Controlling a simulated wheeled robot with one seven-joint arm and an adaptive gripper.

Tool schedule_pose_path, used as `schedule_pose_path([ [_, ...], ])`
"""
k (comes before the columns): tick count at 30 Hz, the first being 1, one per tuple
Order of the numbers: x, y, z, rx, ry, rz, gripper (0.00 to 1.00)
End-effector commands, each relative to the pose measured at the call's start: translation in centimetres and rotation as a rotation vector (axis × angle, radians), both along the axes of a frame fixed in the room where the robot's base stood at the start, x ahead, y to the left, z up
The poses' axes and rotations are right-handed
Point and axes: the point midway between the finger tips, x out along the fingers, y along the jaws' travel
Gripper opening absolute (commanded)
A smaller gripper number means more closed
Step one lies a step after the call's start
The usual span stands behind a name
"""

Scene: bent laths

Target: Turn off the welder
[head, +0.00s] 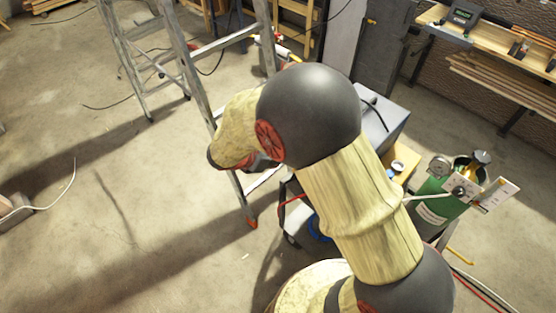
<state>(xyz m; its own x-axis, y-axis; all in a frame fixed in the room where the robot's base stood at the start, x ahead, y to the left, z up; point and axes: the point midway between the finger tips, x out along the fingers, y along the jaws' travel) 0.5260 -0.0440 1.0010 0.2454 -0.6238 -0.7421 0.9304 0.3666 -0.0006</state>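A grey box-shaped machine (388,122), which looks like the welder, stands right of the ladder. My arm crosses in front of it, so only its grey top and part of one side show. Its front and any switch are hidden. A dark cable lies over its top. My arm's dark joints and pale yellow links fill the middle of the head view. My gripper cannot be made out; the far end of the arm bends away to the left.
A metal stepladder (192,75) stands close left of my arm. A green cylinder (438,204) with gauges and white tags stands to the right. A workbench (490,42) lines the back wall. The concrete floor at left is mostly clear, with a loose cable (60,203).

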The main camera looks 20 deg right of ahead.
Motion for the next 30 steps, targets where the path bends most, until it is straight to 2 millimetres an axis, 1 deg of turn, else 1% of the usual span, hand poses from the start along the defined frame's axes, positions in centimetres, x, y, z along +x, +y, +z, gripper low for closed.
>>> schedule_pose_path([
  [8,0.0,0.0,0.0,0.0,0.001,0.001,0.0],
  [14,0.3,-0.4,-0.8,0.014,-0.003,-0.018,0.0],
  [22,-0.6,0.3,-1.1,0.078,0.025,-0.01,0.0],
  [30,-0.6,0.5,-1.2,0.083,0.033,0.002,0.0],
])
